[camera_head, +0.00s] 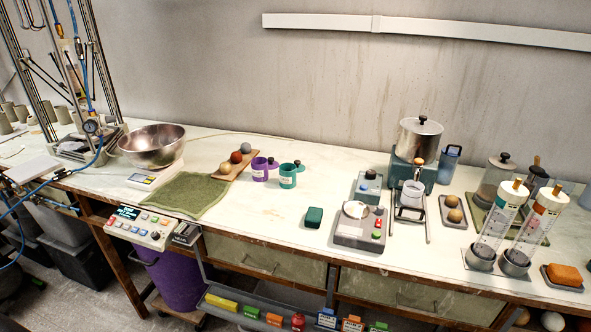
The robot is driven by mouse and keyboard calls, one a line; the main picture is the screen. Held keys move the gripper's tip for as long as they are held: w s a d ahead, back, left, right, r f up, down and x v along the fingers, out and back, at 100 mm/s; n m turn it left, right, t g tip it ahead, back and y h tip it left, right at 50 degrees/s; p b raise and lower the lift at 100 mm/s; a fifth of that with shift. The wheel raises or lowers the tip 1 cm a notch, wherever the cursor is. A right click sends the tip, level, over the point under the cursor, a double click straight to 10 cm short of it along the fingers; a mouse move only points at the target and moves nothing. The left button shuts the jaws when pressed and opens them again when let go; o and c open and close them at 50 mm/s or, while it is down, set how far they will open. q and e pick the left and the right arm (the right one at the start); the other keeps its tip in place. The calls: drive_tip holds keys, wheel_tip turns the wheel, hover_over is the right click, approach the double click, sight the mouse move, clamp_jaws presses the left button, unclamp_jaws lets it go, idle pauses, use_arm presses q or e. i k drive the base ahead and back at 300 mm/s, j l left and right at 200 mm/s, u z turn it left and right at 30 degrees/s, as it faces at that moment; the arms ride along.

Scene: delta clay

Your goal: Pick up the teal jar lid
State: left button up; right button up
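A small teal jar (287,180) with a pale label stands on the bench, right of a purple jar (260,173) of similar shape. A small dark knob shows at the teal jar's upper right; I cannot tell whether it belongs to a lid. A dark teal, rounded block (314,217) lies nearer the front edge, apart from the jars. I cannot make out a separate teal lid for certain. Neither of my grippers is in view.
A wooden board with several balls (233,166), a green mat (190,198) and a steel bowl (152,146) are left of the jars. A grey scale-like device (360,229) and clear cylinders (492,232) stand to the right. Bench around the block is mostly clear.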

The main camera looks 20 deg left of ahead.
sight(300, 168)
drive_tip(key=j+z, duration=0.15)
drive_tip(key=j, duration=0.3)
drive_tip(key=k+j+z, duration=0.2)
drive_tip(key=j, duration=0.2)
drive_tip(key=j+z, duration=0.15)
drive_tip(key=j, duration=0.25)
drive_tip(key=k+j+z, duration=0.2)
drive_tip(key=j, duration=0.2)
drive_tip(key=k+j+z, duration=0.15)
drive_tip(key=j, duration=0.2)
drive_tip(key=k+j+z, duration=0.2)
drive_tip(key=j, duration=0.15)
